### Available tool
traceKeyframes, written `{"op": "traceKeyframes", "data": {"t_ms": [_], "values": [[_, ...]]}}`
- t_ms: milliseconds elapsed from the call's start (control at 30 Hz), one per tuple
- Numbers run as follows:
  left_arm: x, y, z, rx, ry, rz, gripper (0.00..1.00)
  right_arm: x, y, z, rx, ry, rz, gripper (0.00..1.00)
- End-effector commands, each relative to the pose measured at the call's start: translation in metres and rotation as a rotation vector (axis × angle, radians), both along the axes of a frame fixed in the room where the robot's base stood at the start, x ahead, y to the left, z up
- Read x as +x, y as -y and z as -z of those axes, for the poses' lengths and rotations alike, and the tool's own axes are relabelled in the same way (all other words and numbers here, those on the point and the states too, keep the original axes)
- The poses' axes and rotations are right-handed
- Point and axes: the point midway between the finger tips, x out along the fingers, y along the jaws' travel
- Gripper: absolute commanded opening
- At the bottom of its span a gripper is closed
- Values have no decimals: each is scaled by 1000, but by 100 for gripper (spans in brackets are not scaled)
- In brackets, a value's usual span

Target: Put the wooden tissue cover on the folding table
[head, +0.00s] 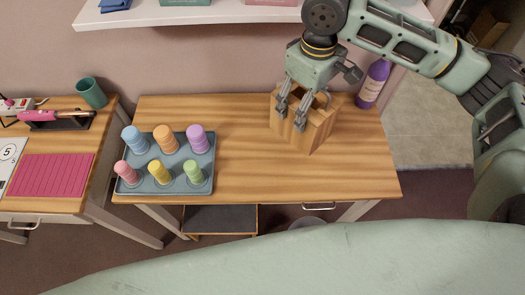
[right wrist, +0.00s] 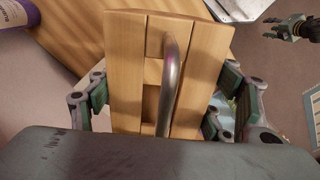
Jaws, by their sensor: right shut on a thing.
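The wooden tissue cover (head: 318,130) is a light, slatted wooden box in the right half of the head view, over the wood-topped table (head: 255,160). My right gripper (head: 291,112) is shut on it from above. In the right wrist view the cover (right wrist: 125,55) stands between the fingers, with a curved metal handle (right wrist: 171,75) on its face. I cannot tell whether its bottom touches the tabletop. My left gripper (right wrist: 290,28) shows small at the upper right of the right wrist view, its fingers apart and empty.
A grey tray (head: 208,187) with several coloured cups stands on the table's left part. A purple bottle (head: 375,82) stands at the back right, close to the cover. Another table (head: 75,203) at the left holds a pink mat (head: 52,175) and a green cup (head: 91,93). The table's middle is clear.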

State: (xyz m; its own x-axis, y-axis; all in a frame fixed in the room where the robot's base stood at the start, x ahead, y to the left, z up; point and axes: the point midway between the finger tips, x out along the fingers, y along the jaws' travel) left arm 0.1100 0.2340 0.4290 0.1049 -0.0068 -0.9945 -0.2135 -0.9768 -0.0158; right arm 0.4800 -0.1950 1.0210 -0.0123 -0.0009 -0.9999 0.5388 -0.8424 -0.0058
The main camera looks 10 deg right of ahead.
Motion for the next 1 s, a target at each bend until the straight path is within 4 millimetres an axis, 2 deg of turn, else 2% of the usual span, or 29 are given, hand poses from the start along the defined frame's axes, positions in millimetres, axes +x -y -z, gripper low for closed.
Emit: {"op": "traceKeyframes", "data": {"t_ms": [33, 200, 333, 467, 567, 800, 1000], "values": [[0, 0, 6, 0, -1, 0, 40, 8, 2, 10, 4, -6, -60, 38], [-14, 0, 13, 1, -19, 0, 40, 28, 13, 28, 6, -3, -262, 38], [-34, -2, 17, 3, -47, 0, 40, 35, 20, 37, 6, -2, -357, 38], [-41, -2, 17, 4, -57, 0, 40, 38, 20, 43, 6, 0, -404, 38], [-35, -2, 13, 4, -49, -1, 40, 38, 9, 49, 6, -1, -415, 38], [-5, 1, -1, -1, -4, -1, 40, 38, -46, 80, 6, -1, -415, 38], [-8, 0, -7, 0, -10, -1, 40, 38, -82, 103, 5, -1, -412, 38]]}}
